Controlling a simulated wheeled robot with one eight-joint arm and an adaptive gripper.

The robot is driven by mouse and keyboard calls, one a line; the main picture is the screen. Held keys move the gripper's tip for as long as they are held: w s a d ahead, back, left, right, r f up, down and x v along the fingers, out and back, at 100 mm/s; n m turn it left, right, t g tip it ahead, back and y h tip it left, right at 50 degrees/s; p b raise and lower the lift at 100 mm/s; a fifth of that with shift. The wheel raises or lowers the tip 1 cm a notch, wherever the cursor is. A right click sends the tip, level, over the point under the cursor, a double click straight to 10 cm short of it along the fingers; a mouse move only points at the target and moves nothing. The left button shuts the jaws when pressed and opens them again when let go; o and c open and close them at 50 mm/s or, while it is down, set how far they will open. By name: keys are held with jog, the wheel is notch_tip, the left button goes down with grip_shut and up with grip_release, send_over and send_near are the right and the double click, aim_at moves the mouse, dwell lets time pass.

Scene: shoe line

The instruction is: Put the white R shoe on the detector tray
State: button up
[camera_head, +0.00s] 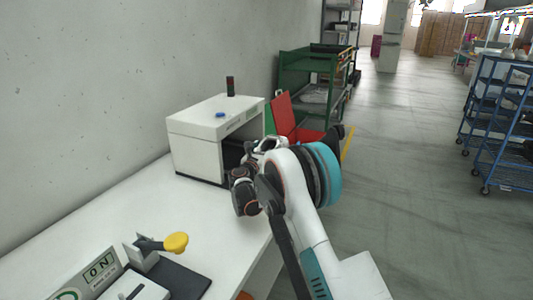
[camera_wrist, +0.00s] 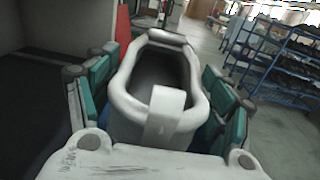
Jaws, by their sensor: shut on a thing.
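In the wrist view, the white shoe (camera_wrist: 190,93) sits between the green-padded fingers of my gripper (camera_wrist: 157,92), its opening facing the camera. The gripper is shut on it, with one finger on each side. An R mark cannot be made out. In the head view, my gripper (camera_head: 262,150) is beside the open front of the white detector box (camera_head: 197,125), at its right end. My arm hides most of the shoe there. The detector tray cannot be told apart clearly. A dark flat surface (camera_wrist: 30,110) lies left of the gripper in the wrist view.
The white table (camera_head: 130,215) runs along the wall. On it are a yellow-knobbed lever (camera_head: 176,242) and an ON display (camera_head: 98,268) at the near end. A green rack (camera_head: 312,72) and a red panel (camera_head: 284,113) stand behind the box. Blue shelves (camera_head: 505,110) stand right, across open floor.

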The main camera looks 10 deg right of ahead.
jog(key=o, duration=1.3)
jog(key=shift+r, duration=0.1)
